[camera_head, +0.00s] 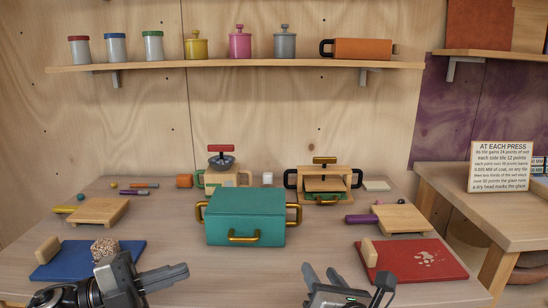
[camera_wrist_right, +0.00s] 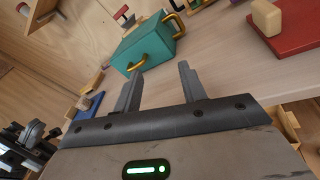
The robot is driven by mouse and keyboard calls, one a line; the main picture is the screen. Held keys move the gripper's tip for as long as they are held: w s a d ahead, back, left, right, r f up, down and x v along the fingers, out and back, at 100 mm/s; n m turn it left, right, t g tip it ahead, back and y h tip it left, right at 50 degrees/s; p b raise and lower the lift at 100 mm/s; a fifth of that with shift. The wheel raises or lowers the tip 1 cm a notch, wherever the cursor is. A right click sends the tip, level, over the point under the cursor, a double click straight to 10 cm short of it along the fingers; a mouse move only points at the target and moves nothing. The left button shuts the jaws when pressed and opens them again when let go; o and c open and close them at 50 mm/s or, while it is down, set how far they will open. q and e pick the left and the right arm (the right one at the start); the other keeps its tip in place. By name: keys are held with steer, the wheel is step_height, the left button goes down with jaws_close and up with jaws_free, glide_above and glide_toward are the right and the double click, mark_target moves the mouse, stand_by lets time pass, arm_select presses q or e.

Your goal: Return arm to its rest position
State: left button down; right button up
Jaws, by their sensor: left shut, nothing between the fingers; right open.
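My left gripper (camera_head: 124,272) is low at the left in the head view, over the front edge of the blue mat (camera_head: 75,262). Its fingers are shut with nothing between them. My right gripper (camera_head: 322,273) is at the bottom, right of centre, in front of the teal box (camera_head: 245,218). It is open and empty. In the right wrist view the two fingers (camera_wrist_right: 160,70) stand apart over bare table, with the teal box (camera_wrist_right: 148,42) beyond them.
A speckled block (camera_head: 105,247) stands close behind my left gripper. A red mat (camera_head: 425,261) with a wooden block (camera_head: 369,252) lies right of my right gripper. Presses (camera_head: 323,182) and wooden boards (camera_head: 400,218) stand farther back. Bare table lies between the mats.

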arm_select(q)
steer(key=s+d+f+n+t+y, duration=0.1)
steer(key=s+f+n+t+y, duration=0.1)
steer(key=s+f+n+y, duration=0.5)
steer(key=s+d+f+n+t+y+p, duration=0.1)
steer(key=s+f+n+y, duration=0.6)
steer(key=f+n, duration=0.7)
steer(key=s+d+n, duration=0.1)
steer(key=s+n, duration=0.1)
steer(key=n, duration=0.3)
steer(key=shift+s+d+f+t+y, duration=0.15)
steer(key=shift+s+t+y, duration=0.15)
steer(key=shift+t, duration=0.1)
arm_select(e)
steer(key=s+d+f+m+g, duration=0.2)
steer(key=s+f+m, duration=0.6)
steer(key=m, duration=0.8)
steer(key=s+d+f+m+g, duration=0.2)
steer(key=s+f+m, duration=0.6)
steer(key=s+m, duration=0.5)
steer(key=m+g, duration=0.1)
steer(key=m, duration=0.1)
steer(key=shift+d+f+m, duration=0.25)
steer(key=shift+d+m, duration=0.1)
steer(key=shift+m, duration=0.05)
